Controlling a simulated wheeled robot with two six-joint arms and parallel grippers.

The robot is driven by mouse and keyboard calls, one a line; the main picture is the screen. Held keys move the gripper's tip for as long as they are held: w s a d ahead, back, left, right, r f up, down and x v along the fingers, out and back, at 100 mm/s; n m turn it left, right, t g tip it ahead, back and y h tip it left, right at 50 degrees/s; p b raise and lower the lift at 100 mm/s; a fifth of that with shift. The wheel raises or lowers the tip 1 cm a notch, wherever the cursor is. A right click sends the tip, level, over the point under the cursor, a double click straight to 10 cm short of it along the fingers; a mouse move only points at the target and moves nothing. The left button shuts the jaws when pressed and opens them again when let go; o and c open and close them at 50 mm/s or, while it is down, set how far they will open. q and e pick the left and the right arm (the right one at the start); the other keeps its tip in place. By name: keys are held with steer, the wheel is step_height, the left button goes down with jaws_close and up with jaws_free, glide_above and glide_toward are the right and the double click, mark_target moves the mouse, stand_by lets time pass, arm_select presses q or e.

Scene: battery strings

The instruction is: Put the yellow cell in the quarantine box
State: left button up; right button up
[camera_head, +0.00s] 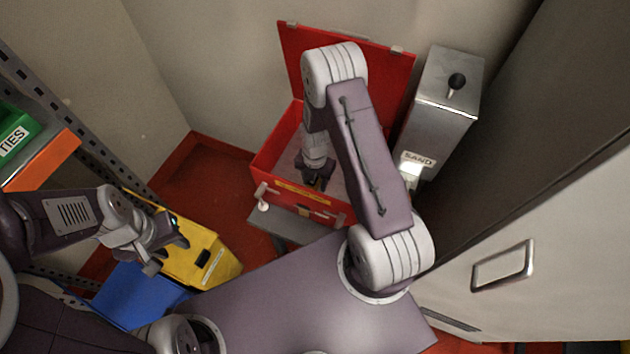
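An open red box (262,167), taken as the quarantine box, stands at the back centre with its lid (375,65) raised against the wall. My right arm reaches over it, and my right gripper (317,184) points down inside it. Its dark fingertips are small and partly shaded, so whether they hold anything is unclear. I cannot make out a separate yellow cell. My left gripper (168,255) is at the left with its fingers apart, above a large yellow case-like object (212,262) that has a dark slot and a pale label.
A grey metal bin marked SAND (440,105) stands right of the red box. A blue bin (135,296) lies by the yellow object. Shelving with a green TIES bin (18,135) is at far left. A pale cabinet door with a handle (503,264) closes off the right.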

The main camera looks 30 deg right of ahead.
step_height(320, 180, up, 12)
steer(key=shift+r+p, duration=0.2)
steer(key=shift+p, duration=1)
steer(key=s+a+r+m, duration=0.2)
steer(key=s+r+m, duration=0.2)
steer(key=m, duration=0.9)
steer(key=s+a+r+m+t, duration=0.1)
steer(key=s+r+m, duration=0.4)
steer(key=m, duration=0.8)
steer(key=shift+s+a+r, duration=0.25)
steer(key=shift+s+a, duration=0.5)
steer(key=shift+s, duration=0.25)
steer(key=shift+r, duration=0.1)
step_height(320, 180, up, 6)
steer(key=p, duration=0.6)
